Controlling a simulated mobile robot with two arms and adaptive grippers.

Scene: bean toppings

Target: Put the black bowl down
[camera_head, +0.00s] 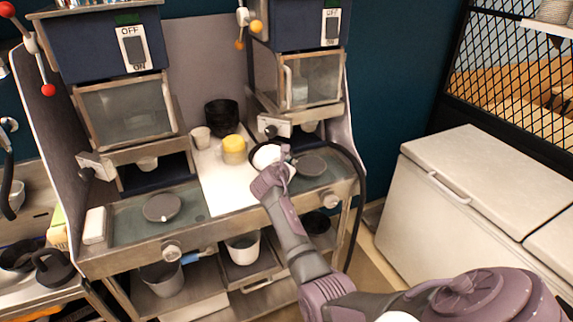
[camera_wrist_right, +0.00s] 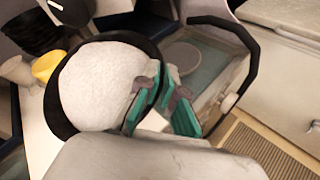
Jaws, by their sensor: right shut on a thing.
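The black bowl (camera_head: 254,148) is at the right side of the white board, filled with something white. In the right wrist view the black bowl (camera_wrist_right: 53,108) shows large, its black rim around a white, grainy fill (camera_wrist_right: 98,85). My right gripper (camera_head: 279,170) reaches it from the front right. In the right wrist view the green-padded fingers of my right gripper (camera_wrist_right: 160,95) are shut on the bowl's right rim. I cannot tell whether the bowl's underside touches the board. My left gripper is not in view.
The white board (camera_head: 225,187) has free room in front. Dispensers with round grey plates, left (camera_head: 161,208) and right (camera_head: 311,165), flank the board. A black hose (camera_head: 361,190) curves close by.

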